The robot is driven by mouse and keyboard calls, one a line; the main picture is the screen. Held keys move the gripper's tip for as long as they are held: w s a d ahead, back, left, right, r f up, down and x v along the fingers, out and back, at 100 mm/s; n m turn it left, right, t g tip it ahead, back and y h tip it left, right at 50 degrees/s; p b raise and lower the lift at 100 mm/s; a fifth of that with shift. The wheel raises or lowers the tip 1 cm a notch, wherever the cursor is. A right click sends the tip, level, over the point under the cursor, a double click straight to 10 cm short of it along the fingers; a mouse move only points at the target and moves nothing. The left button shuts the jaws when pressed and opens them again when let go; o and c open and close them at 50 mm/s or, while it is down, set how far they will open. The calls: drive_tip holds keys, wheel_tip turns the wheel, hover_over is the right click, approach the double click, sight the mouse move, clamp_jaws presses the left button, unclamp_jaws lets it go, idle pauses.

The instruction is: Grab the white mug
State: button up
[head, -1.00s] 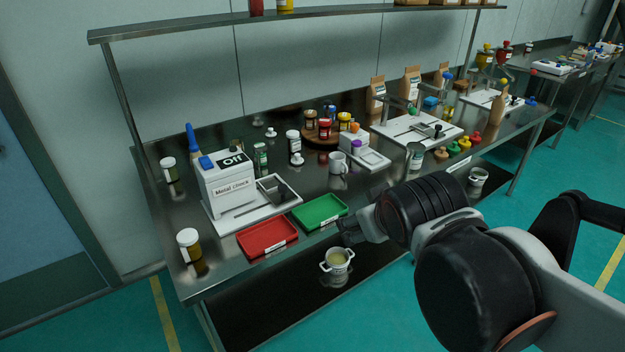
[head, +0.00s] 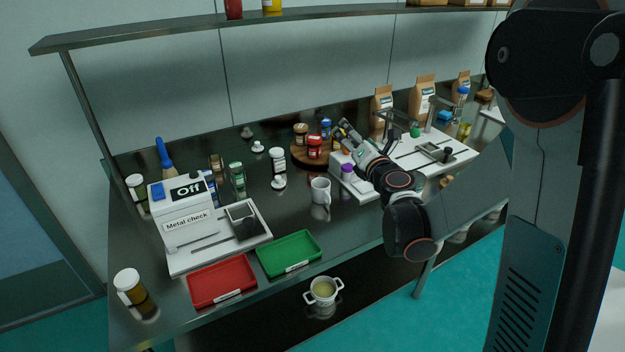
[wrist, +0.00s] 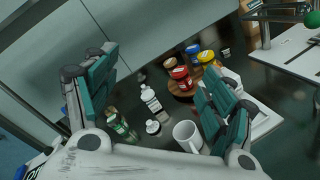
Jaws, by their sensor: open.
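The white mug (head: 320,191) stands upright on the steel table, right of the green tray and in front of the white-capped bottle. Its handle faces the front of the table in the head view. The mug also shows in the wrist view (wrist: 187,136), low and right of centre, close to the right finger. My gripper (wrist: 158,95) is open and empty, its two teal-padded fingers spread wide. In the head view my gripper (head: 343,131) is above the table, up and to the right of the mug, near the round wooden board. The gripper is apart from the mug.
A white-capped bottle (head: 278,160) and a round wooden board (head: 298,155) with several jars stand behind the mug. A white device with a purple-lidded jar (head: 347,171) is close on its right. The green tray (head: 289,254) and red tray (head: 221,281) lie front left.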

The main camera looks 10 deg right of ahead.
wheel_tip(320, 180, down, 9)
drive_tip(key=w+a+n+g+y, duration=0.1)
drive_tip(key=n+g+y, duration=0.1)
drive_tip(key=n, duration=0.3)
drive_tip(key=n+g, duration=0.2)
drive_tip(key=n, duration=0.4)
approach(326, 190)
drive_tip(key=shift+g, duration=0.3)
drive_tip(key=x, duration=0.2)
drive_tip(key=p+x, duration=0.1)
drive_tip(key=x, duration=0.1)
drive_tip(key=p+x, duration=0.1)
drive_tip(key=x, duration=0.1)
drive_tip(key=shift+w+d, duration=0.25)
drive_tip(key=shift+d, duration=0.05)
drive_tip(key=shift+a+r+b+x, duration=0.15)
drive_tip(key=shift+b+x, duration=0.25)
drive_tip(key=shift+x, duration=0.65)
drive_tip(key=shift+a+b+x, duration=0.15)
drive_tip(key=shift+b+x, duration=0.3)
drive_tip(key=shift+x, duration=0.65)
drive_tip(key=shift+a+r+b+x, duration=0.15)
drive_tip(key=shift+b+x, duration=0.25)
drive_tip(key=shift+x, duration=0.65)
drive_tip(key=shift+f+y, duration=0.1)
drive_tip(key=shift+y, duration=0.2)
drive_tip(key=shift+c, duration=0.5)
drive_tip(key=c, duration=1)
